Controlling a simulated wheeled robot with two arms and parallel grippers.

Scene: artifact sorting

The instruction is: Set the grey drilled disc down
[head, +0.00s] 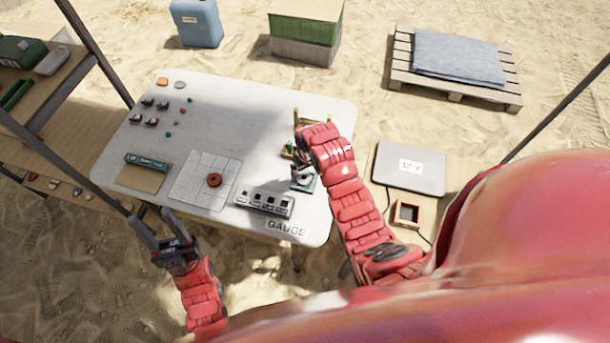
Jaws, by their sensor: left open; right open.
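A small grey round piece (303,176), which looks like the grey drilled disc, rests on or just over a dark teal pad (306,187) at the right part of the white table. It is partly hidden by my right arm, and its hole is too small to make out. My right gripper (294,158) is open just above and beside it, mostly covered by its own red wrist; I cannot tell whether it touches the piece. My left gripper (157,226) is open and empty, off the table's front left edge.
The white table (235,112) also holds a gridded mat (190,191) with a red ring (214,180), a grey slotted gauge block (265,202), a small brass-coloured frame (297,117) and several small pieces at the back left. A grey 12 V case (408,180) lies right of my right arm.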

